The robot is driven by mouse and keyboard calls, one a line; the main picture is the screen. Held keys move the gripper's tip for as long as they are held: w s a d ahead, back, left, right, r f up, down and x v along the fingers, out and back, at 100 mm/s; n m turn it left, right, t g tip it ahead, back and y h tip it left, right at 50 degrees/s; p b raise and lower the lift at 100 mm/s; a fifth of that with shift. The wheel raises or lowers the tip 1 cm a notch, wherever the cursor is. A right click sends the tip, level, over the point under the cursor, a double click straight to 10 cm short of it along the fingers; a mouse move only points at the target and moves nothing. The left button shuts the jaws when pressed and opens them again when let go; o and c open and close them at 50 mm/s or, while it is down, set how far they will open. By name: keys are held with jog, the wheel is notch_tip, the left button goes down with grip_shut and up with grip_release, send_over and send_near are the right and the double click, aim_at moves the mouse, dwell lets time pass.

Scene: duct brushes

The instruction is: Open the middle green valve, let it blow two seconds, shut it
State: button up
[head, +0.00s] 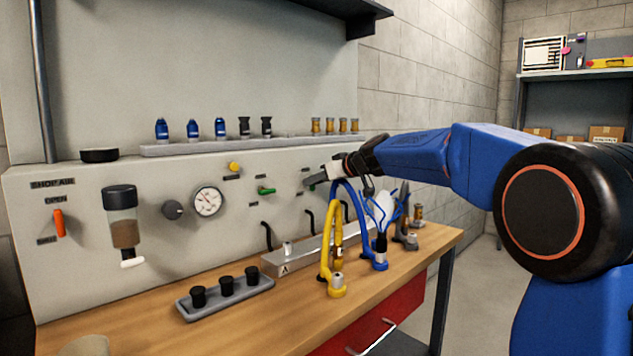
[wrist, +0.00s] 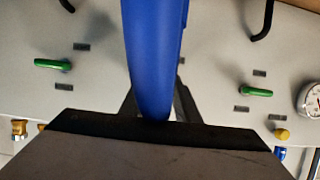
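In the head view, my gripper (head: 318,179) reaches left to the grey panel (head: 225,238), its tips at the spot of the middle green valve, which is mostly covered. Contact cannot be told. The left green valve (head: 266,190) is clear of it. The wrist view, upside down, shows that valve at right (wrist: 257,92) and another green valve (wrist: 52,64) at left. Both handles lie roughly level. A blue hose (wrist: 155,50) crosses the middle of that view, hiding the middle valve and my fingertips. Whether the fingers are open or shut is hidden.
The blue hose arches close under my gripper, with a yellow hose (head: 326,240) beside it on the wooden bench (head: 300,325). A pressure gauge (head: 208,201) and a yellow knob (head: 234,167) are left of the valves. A shelf (head: 215,147) with small fittings runs above.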

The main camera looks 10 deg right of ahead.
grip_shut()
jog(key=shift+d, duration=0.1)
jog(key=m+y, duration=0.2)
jog(key=m, duration=0.2)
jog(key=f+m+y, duration=0.1)
jog(key=m+y, duration=0.2)
jog(key=m, duration=0.2)
jog(key=d+m+g+y, duration=0.1)
jog(key=m+y, duration=0.1)
jog(key=m, duration=0.2)
jog(key=shift+w+f, duration=0.2)
jog(key=shift+w, duration=0.2)
dwell(0.5)
jog(key=shift+m, duration=0.3)
